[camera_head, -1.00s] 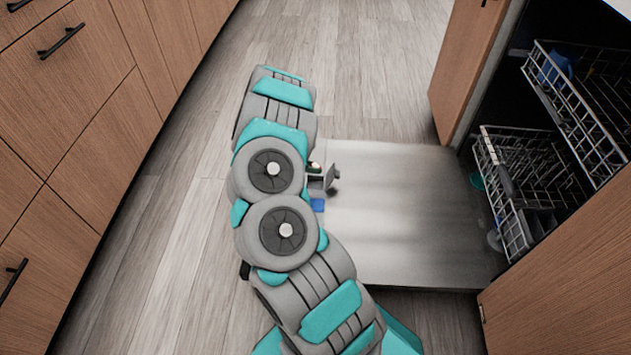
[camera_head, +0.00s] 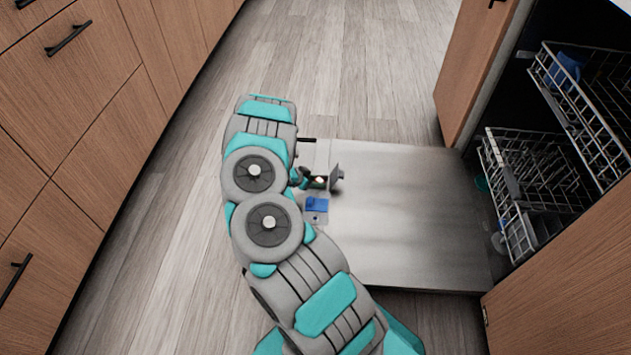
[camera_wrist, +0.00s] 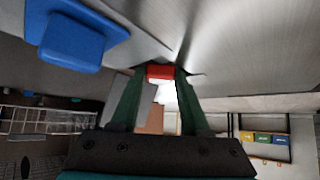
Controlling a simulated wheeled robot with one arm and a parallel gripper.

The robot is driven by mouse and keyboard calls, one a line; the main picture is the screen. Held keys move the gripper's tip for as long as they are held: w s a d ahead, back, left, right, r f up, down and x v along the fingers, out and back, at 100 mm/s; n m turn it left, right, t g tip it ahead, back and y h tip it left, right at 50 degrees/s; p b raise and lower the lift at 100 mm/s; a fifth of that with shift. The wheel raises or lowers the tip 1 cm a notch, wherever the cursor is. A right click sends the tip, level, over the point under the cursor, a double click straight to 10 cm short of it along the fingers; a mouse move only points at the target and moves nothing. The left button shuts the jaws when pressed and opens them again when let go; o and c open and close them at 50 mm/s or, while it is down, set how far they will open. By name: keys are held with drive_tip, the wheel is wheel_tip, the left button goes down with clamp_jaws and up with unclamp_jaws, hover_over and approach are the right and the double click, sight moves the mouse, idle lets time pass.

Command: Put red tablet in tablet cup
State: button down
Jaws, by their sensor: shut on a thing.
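The red tablet (camera_wrist: 160,72), with a pale part under its red face, is between the fingertips of my gripper (camera_wrist: 161,76) in the wrist view. My gripper is shut on it. In the head view my gripper (camera_head: 300,178) is partly hidden behind my arm. It is just left of the tablet cup, whose raised grey flap (camera_head: 335,176) stands up from the open dishwasher door. The inside of the cup is too small to make out. I cannot tell whether the tablet touches the cup.
A blue cap (camera_head: 316,204) is on the door (camera_head: 410,215) close to the cup; it also shows large in the wrist view (camera_wrist: 72,38). Dishwasher racks (camera_head: 520,180) stand at the right. Wooden drawers (camera_head: 75,100) line the left. The door's right part is clear.

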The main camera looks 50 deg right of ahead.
drive_tip(key=shift+f, duration=0.6)
drive_tip(key=c, duration=0.7)
unclamp_jaws()
